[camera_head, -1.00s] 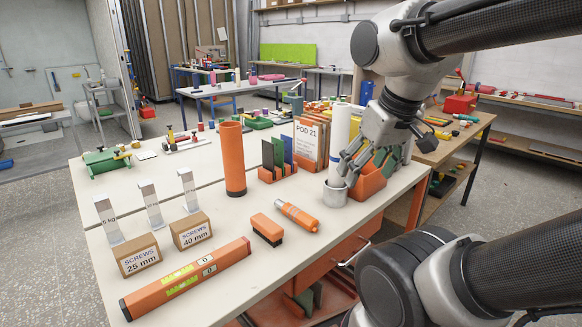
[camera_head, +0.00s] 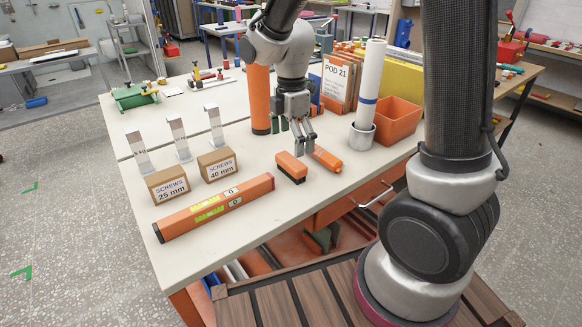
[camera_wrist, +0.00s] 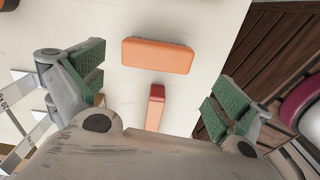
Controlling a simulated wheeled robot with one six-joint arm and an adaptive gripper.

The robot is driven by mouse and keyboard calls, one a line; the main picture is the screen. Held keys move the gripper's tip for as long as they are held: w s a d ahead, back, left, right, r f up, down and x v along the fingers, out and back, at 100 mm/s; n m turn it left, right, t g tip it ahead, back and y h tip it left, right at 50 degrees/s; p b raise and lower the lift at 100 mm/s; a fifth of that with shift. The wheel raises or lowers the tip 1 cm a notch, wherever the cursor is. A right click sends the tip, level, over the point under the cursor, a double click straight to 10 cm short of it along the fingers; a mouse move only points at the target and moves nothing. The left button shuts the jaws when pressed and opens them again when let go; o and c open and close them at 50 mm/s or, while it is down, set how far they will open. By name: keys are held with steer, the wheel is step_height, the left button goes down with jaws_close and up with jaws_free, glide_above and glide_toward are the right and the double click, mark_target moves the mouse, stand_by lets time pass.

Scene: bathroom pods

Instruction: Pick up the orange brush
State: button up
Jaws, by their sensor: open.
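The orange brush (camera_head: 291,167) is a small orange block with dark bristles below, lying on the pale workbench (camera_head: 232,245). In the wrist view the brush (camera_wrist: 158,56) shows its plain orange top at upper centre, lying across the picture. My gripper (camera_head: 298,140) points down above the bench, just behind the brush. In the wrist view my gripper (camera_wrist: 160,85) has its green-padded fingers wide apart with nothing between them touching the pads. The brush appears ahead of the gripper body, not gripped.
An orange cylindrical tool (camera_head: 327,159) lies right beside the brush; it also shows below the brush in the wrist view (camera_wrist: 155,108). An orange level (camera_head: 215,207), screw boxes (camera_head: 168,185), an orange tube (camera_head: 260,98) and a metal cup (camera_head: 361,136) stand around.

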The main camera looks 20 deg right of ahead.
mark_target(292, 160)
steer(key=shift+w+n, duration=0.1)
steer(key=shift+n, duration=0.4)
steer(key=shift+f, duration=0.25)
step_height(292, 160, down, 7)
steer(key=shift+w+d+f, duration=0.15)
steer(key=c, duration=0.8)
